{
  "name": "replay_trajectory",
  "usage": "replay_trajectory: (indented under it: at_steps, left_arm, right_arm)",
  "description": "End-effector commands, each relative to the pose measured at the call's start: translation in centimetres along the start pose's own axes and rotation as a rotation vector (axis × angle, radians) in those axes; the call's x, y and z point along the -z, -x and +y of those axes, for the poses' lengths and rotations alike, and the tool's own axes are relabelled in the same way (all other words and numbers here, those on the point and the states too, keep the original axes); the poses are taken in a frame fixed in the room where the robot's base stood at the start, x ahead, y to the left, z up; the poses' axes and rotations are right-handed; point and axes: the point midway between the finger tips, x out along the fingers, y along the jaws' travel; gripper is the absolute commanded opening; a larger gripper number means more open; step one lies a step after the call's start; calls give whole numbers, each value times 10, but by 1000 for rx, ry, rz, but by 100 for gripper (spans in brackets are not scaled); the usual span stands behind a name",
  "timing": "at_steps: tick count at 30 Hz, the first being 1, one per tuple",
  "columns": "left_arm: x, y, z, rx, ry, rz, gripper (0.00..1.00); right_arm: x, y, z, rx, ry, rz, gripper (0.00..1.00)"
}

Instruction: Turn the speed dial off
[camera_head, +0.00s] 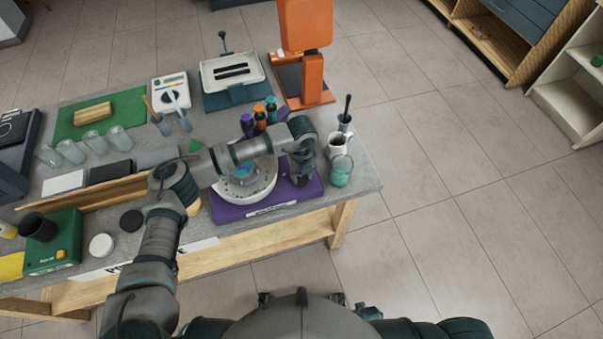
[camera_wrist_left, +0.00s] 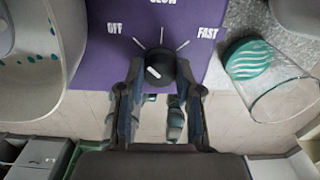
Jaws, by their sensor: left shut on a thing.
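The purple machine (camera_head: 312,189) stands at the right front corner of the bench with a round white bowl or plate (camera_head: 228,191) on it. In the left wrist view, its black speed dial (camera_wrist_left: 160,64) sits on the purple panel (camera_wrist_left: 190,14), below the printed words OFF, SLOW and FAST. A white mark shows on the dial's left part; which label it points at is hard to tell. My left gripper (camera_head: 302,178) reaches down over the machine's right side, hiding the dial in the head view. Its fingers (camera_wrist_left: 160,75) are closed on the dial from both sides.
Several small bottles (camera_head: 259,115) stand behind the machine. An orange device (camera_head: 312,78) stands farther back. The floor right of the bench is clear.

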Motion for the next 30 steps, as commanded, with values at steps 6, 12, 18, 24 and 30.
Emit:
replay_trajectory:
  at_steps: [6,12,18,24,30]
  left_arm:
    - [1,-1,0,1,3,2,0]
    - [1,-1,0,1,2,2,51]
    - [1,0,0,1,2,1,59]
    - [0,4,0,1,2,0,59]
    - [0,38,-1,3,2,-3,59]
  right_arm:
    - [0,0,0,0,1,1,0]
    - [0,0,0,0,1,1,0]
    - [0,0,0,0,1,1,0]
    - [-1,0,-1,1,-2,-1,0]
    - [-1,0,-1,1,-1,1,0]
